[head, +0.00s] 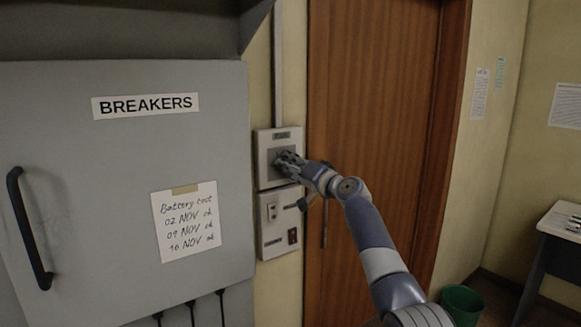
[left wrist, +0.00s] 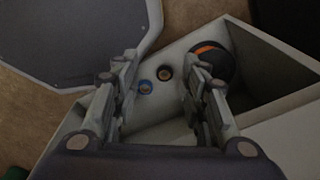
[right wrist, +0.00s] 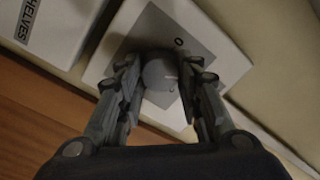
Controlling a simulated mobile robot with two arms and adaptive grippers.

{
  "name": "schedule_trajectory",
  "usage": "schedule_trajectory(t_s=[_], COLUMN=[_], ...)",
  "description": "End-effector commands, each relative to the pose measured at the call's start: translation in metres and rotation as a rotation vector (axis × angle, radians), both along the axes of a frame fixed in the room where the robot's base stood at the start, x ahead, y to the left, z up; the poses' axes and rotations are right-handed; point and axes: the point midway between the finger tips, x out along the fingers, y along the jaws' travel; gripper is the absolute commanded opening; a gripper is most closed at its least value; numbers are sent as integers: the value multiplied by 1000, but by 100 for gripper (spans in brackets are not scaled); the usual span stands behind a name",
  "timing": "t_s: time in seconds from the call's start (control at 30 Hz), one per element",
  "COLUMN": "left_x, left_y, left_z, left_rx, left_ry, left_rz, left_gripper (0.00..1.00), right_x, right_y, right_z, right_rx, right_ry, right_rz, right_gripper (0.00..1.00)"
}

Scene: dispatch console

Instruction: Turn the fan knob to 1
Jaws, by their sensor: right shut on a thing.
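The fan knob (right wrist: 160,74) is a round grey knob with a pale mark line, on a grey square on a light wall plate (right wrist: 222,62). A "0" is printed beside it; no other number can be read. My right gripper (right wrist: 158,98) has its two fingers on either side of the knob, shut on it. In the head view my right gripper (head: 284,158) is at the upper wall plate (head: 264,146) and hides the knob. My left gripper (left wrist: 160,85) is open with nothing between its fingers; it does not show in the head view.
A lower plate (head: 273,246) with switches sits just under the knob plate. The grey breaker cabinet (head: 120,150) with a black handle (head: 30,228) is at left. A wooden door (head: 370,80) is at right. A green bin (head: 462,303) and a table (head: 562,220) stand farther right.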

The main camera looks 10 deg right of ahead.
Motion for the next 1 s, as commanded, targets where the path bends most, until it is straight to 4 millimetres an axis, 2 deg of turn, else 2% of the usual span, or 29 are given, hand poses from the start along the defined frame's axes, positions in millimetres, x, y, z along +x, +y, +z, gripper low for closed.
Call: schedule_trajectory(t_s=[0.3, 0.33, 0.4, 0.43, 0.8, 1.0], left_x=[0, 0, 0, 0, -2, -1], left_y=[0, 0, 0, 0, 2, 1], left_z=[0, 0, 0, 0, 0, 0], left_rx=[0, 0, 0, 0, 2, 1], left_ry=[0, 0, 1, 1, 3, 2], left_rz=[0, 0, 0, 0, 0, 0], left_gripper=[40, 40, 40, 40, 40, 40], right_x=[0, 0, 0, 0, -1, -10], right_y=[-1, -1, -1, -1, -1, -7], right_z=[1, 1, 1, 1, 0, -1], right_rx=[2, 2, 2, 2, 0, -1], right_ry=[-1, -1, -1, -1, -1, -2], right_rz=[-2, -2, -1, -1, -1, -2], right_gripper=[9, 35, 51, 53, 53, 53])
